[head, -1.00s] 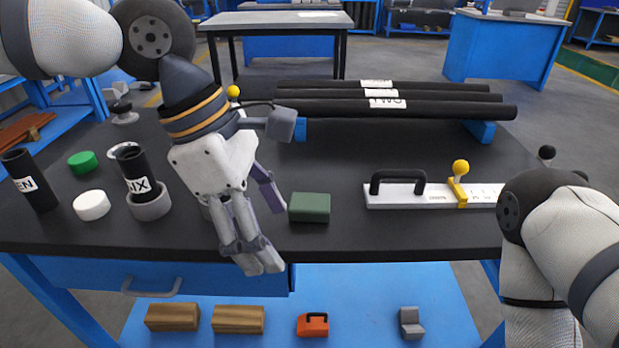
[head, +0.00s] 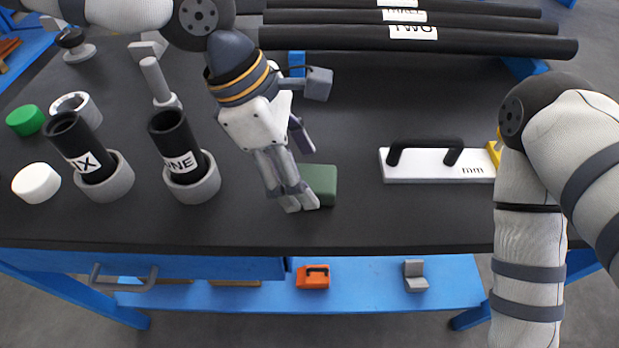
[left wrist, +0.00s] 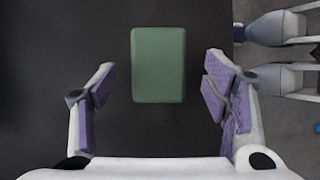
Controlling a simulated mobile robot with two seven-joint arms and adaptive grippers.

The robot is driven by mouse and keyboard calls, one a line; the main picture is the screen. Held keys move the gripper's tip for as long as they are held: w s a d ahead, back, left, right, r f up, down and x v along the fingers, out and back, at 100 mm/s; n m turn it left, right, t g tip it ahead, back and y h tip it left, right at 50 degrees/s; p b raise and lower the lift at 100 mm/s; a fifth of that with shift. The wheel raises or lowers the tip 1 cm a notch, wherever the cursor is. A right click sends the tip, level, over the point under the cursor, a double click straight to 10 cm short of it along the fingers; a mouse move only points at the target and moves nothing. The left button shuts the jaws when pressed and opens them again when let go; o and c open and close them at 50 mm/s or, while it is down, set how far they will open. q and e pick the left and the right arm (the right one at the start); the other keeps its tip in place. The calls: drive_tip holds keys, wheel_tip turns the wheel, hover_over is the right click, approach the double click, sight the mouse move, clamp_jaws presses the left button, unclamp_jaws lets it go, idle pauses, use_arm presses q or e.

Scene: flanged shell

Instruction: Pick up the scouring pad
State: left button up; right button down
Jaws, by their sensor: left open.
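The scouring pad is a green rounded block (head: 321,183) lying flat on the dark table near its front edge. In the head view my left gripper (head: 300,170) is just left of it and covers part of its left side. In the left wrist view the pad (left wrist: 158,65) lies between and beyond the two open fingers (left wrist: 160,95), apart from both. The left gripper is open and empty. My right arm shows at the right of the head view, but its gripper is out of view.
Two black tubes in grey rings (head: 192,180) stand left of the gripper, with white (head: 36,183) and green (head: 25,120) caps further left. A white ruler with a black handle (head: 430,165) lies right of the pad. Long black pipes (head: 460,40) lie behind.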

use_arm(q)
drive_tip(key=shift+x, duration=0.9)
drive_tip(key=shift+w+r, duration=0.1)
drive_tip(key=c, duration=1.2)
